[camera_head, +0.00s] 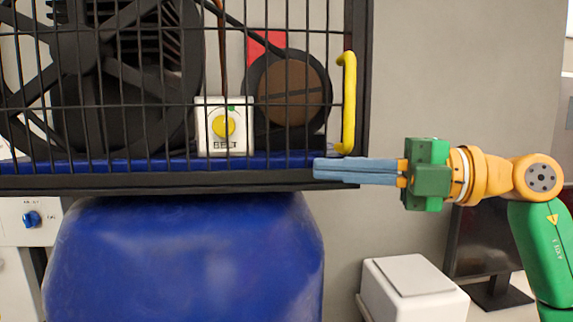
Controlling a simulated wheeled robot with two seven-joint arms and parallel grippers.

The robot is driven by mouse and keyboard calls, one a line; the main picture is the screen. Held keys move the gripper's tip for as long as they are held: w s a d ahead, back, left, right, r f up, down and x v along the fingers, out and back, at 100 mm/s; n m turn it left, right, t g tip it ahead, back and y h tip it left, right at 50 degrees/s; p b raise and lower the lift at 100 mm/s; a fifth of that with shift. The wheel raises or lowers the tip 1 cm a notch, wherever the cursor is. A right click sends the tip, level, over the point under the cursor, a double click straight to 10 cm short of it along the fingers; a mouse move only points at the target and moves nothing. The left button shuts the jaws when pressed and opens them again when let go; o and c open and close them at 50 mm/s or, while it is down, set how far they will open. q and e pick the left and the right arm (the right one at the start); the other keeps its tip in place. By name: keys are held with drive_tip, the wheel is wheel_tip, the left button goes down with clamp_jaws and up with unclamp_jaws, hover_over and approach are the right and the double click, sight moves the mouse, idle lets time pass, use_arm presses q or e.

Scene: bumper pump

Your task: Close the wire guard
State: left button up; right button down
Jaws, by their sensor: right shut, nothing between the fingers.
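The wire guard (200,182) is a black mesh panel in a dark frame across the upper left, with a yellow handle (348,102) upright near its right edge. My right gripper (316,169) comes in from the right. Its blue-grey fingers are shut and empty, and their tips overlap the guard's lower frame bar in the picture, below the handle. I cannot tell whether they touch the bar. My left gripper is not in view.
Behind the mesh are a black spoked wheel (95,58), a white box with a yellow button (224,126) and a round brown-faced pulley (291,92). A blue tank (190,260) stands below. A white box (412,288) sits at the lower right.

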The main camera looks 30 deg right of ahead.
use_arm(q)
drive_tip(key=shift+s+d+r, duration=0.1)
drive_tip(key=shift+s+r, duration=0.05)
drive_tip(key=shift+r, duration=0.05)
use_arm(e)
drive_tip(key=v, duration=1)
drive_tip(key=shift+w+d, duration=0.35)
